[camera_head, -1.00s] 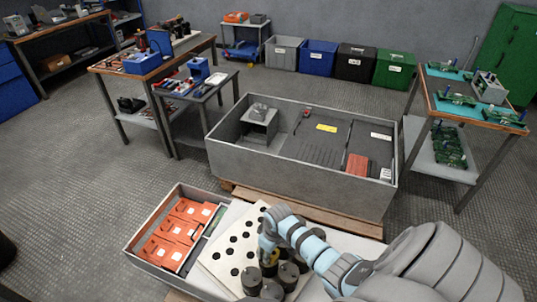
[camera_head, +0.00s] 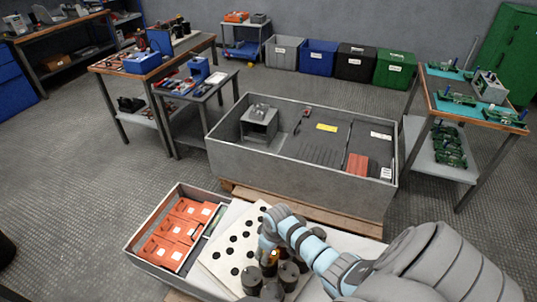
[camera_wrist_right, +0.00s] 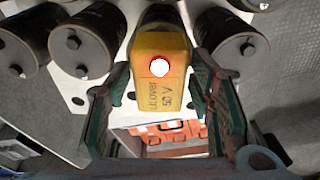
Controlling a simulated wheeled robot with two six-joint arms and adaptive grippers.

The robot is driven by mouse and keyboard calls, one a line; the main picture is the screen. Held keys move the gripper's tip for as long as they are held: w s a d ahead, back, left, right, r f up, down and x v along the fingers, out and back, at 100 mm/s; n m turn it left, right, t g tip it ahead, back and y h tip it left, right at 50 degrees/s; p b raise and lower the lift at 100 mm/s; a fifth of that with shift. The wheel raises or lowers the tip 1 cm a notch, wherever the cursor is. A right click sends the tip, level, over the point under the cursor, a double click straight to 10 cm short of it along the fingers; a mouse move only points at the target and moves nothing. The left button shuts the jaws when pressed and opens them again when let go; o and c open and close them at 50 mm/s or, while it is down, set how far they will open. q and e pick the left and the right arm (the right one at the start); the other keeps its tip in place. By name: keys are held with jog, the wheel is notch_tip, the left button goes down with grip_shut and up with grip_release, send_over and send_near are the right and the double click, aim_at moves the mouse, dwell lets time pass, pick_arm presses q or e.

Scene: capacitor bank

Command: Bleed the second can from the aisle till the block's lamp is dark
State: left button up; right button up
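The bleed block (camera_wrist_right: 160,75) is yellow with dark print, and its round lamp (camera_wrist_right: 160,67) glows white with a red rim. Other cans stand left (camera_wrist_right: 83,40) and right (camera_wrist_right: 232,42). My left gripper is out of view.
A large grey bin (camera_head: 290,165) stands behind on a pallet.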

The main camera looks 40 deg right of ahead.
jog(key=shift+o, duration=0.2)
notch_tip(320, 180, up, 12)
jog(key=s, duration=0.1)
jog(key=shift+s+d, duration=0.15)
jog(key=shift+s, duration=0.25)
jog(key=shift+f, duration=0.1)
